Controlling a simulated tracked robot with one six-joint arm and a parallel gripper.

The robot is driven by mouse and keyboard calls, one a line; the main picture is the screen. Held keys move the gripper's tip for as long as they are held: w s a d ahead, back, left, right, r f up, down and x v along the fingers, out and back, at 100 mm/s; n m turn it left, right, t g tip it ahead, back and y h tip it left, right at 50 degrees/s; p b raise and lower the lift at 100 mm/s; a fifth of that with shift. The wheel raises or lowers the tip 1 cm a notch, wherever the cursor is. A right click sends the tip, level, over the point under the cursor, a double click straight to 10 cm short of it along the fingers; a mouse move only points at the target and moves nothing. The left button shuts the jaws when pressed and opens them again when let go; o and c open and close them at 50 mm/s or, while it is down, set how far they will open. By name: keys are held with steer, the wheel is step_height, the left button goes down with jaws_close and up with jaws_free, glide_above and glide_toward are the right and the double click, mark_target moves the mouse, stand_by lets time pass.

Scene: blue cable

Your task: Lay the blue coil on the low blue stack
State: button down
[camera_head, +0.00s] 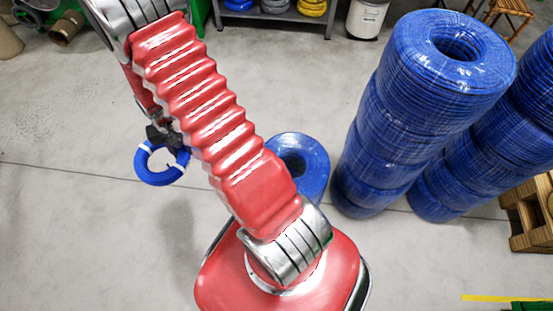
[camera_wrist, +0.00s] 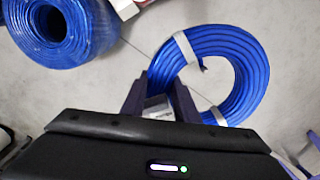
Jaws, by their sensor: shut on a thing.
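The blue coil (camera_head: 163,177) is a small ring with white ties, held in the air left of my arm in the head view. My gripper (camera_head: 160,133) is shut on the coil's upper edge, and the coil hangs below it. In the wrist view the coil (camera_wrist: 247,58) shows at the right, with its near-left side between the fingers of my gripper (camera_wrist: 158,92). The low blue stack (camera_head: 312,159) stands on the floor right of the coil, partly hidden behind my arm. A large blue roll shows at top left in the wrist view (camera_wrist: 88,30).
A tall blue stack (camera_head: 385,125) stands right of the low stack, with another (camera_head: 470,150) behind it. A wooden pallet (camera_head: 532,213) is at the right edge. A shelf (camera_head: 275,14) and white bin (camera_head: 366,18) stand at the back.

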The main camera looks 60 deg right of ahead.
steer(key=s+d+f+m, duration=0.5)
steer(key=s+d+m, duration=0.3)
steer(key=s, duration=0.2)
steer(key=s+d+f+m, duration=0.5)
steer(key=s+d+m, duration=0.2)
steer(key=s, duration=0.3)
steer(key=s+d+f+m, duration=0.5)
steer(key=s+d+m, duration=0.3)
steer(key=s+d, duration=0.1)
steer(key=shift+s+f+m, duration=0.3)
steer(key=shift+s, duration=0.4)
steer(key=shift+f, duration=0.1)
steer(key=shift+f, duration=2.8)
steer(key=shift+f, duration=0.1)
steer(key=shift+f, duration=2)
steer(key=c, duration=1.4)
jaws_free()
